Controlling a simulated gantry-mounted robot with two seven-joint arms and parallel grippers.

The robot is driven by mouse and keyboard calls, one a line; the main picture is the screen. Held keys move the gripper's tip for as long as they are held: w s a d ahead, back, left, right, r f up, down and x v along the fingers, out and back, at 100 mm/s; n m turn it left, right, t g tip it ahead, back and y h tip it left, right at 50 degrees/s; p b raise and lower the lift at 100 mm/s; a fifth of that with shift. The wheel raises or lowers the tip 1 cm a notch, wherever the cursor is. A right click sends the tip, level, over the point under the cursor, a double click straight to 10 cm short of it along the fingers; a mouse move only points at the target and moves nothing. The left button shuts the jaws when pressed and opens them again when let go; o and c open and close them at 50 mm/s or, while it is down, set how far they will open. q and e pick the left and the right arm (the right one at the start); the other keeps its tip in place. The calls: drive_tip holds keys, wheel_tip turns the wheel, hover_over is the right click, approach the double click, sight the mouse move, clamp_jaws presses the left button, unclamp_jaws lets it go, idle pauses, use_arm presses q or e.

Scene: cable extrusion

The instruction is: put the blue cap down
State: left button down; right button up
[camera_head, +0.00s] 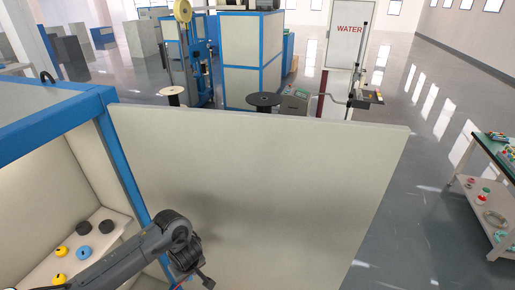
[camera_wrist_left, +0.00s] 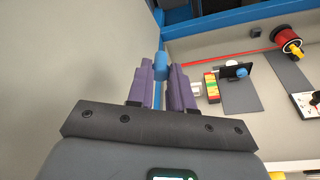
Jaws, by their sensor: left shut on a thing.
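My left gripper (camera_wrist_left: 161,84) is shut on the blue cap (camera_wrist_left: 161,64), which shows between the purple finger pads in the left wrist view. The cap sits at the fingertips and its lower part is hidden by the fingers. In the head view my left arm reaches in from the lower left, across the front of the cabinet, and its wrist is beside the open pale door panel (camera_head: 270,190). The cap cannot be made out there. My right gripper is in neither view.
In the head view a pale shelf (camera_head: 42,277) inside the blue-framed cabinet holds yellow, black and blue (camera_head: 83,254) round parts. The wrist view shows a red spool (camera_wrist_left: 286,38) with a red cable, and a black bracket (camera_wrist_left: 236,71) with a blue knob.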

sight(190, 278)
use_arm(q)
drive_tip(key=s+r+m+h, duration=0.2)
drive_tip(key=s+m, duration=0.6)
drive_tip(key=s, duration=0.4)
drive_tip(key=shift+s+d+r+m+t, duration=0.2)
drive_tip(key=shift+d+r+m+t, duration=0.1)
drive_tip(key=shift+r+t, duration=0.1)
drive_tip(key=shift+a, duration=0.1)
drive_tip(key=shift+f, duration=0.1)
